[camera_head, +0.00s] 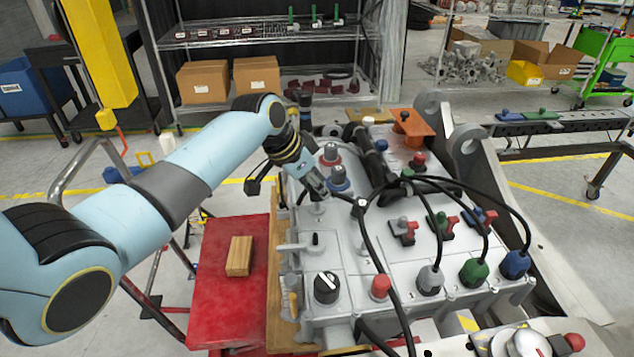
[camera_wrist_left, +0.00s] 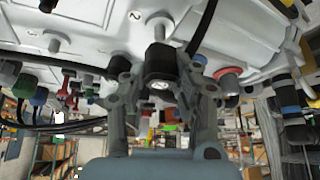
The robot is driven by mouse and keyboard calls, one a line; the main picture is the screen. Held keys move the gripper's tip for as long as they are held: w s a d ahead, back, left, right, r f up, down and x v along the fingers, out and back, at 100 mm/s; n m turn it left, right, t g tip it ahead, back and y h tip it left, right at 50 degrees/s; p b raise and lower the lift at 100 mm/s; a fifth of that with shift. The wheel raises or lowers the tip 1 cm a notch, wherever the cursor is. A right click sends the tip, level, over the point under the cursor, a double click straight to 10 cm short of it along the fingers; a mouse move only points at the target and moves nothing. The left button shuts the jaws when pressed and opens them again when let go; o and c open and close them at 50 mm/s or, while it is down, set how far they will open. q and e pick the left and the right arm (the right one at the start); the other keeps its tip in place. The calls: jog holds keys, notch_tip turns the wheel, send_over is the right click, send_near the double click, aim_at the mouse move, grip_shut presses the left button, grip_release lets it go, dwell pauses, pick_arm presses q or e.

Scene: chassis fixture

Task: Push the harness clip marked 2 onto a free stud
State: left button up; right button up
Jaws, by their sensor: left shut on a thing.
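My left gripper (camera_head: 350,201) is over the middle left of the grey chassis panel (camera_head: 345,268), shut on a small black clip (camera_head: 360,208). In the left wrist view my left gripper (camera_wrist_left: 160,82) has a finger on each side of the black clip (camera_wrist_left: 160,60). The clip has a pale round mark whose number I cannot read. A pale stud (camera_wrist_left: 160,24) shows close by the clip; I cannot tell whether they touch. Another stud (camera_wrist_left: 52,40) stands bare. A "2" is printed on the panel. My right gripper is not in view.
A black cable (camera_head: 374,250) runs past the clip down the panel. A black knob (camera_head: 326,287) and red button (camera_head: 380,286) are near the front. A wooden block (camera_head: 240,256) lies on the red table (camera_head: 215,300).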

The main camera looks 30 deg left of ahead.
pick_arm(q)
jog(key=shift+r, duration=0.1)
dwell(0.5)
jog(key=shift+f, duration=0.25)
jog(key=shift+f, duration=0.3)
jog(key=shift+f+b, duration=0.45)
jog(key=shift+f, duration=0.1)
jog(key=shift+f, duration=0.1)
jog(key=shift+f, duration=0.35)
jog(key=o, duration=0.9)
